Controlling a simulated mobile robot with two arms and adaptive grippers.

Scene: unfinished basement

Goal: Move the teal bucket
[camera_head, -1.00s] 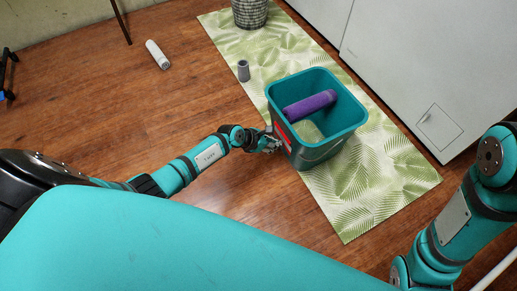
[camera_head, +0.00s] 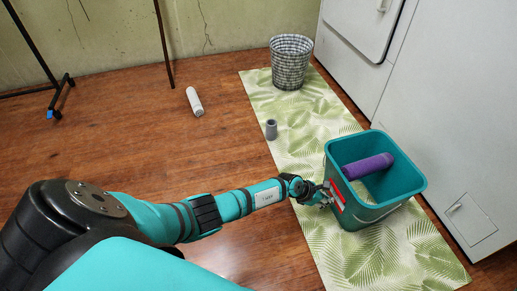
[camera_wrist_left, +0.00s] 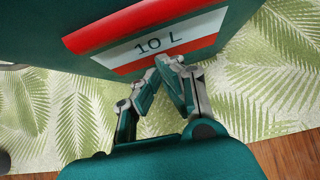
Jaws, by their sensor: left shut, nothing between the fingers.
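The teal bucket (camera_head: 358,212) stands upright on the leaf-patterned mat, with a purple bottle-like object (camera_head: 367,167) lying inside it. A red and white label on its side reads "10 L" in the left wrist view (camera_wrist_left: 150,44). My left gripper (camera_head: 327,194) is at the bucket's left side, by the label. In the left wrist view its fingers (camera_wrist_left: 170,72) are closed together with nothing between them, close against or touching the bucket wall; I cannot tell which. My right gripper is not in view.
The leaf mat (camera_head: 290,117) runs along white cabinets (camera_head: 440,110) at right. A woven basket (camera_head: 290,62) and a grey cup-like object (camera_head: 271,129) stand on it. A white cylinder (camera_head: 195,101) lies on the wooden floor. A dark metal stand (camera_head: 50,80) is at far left.

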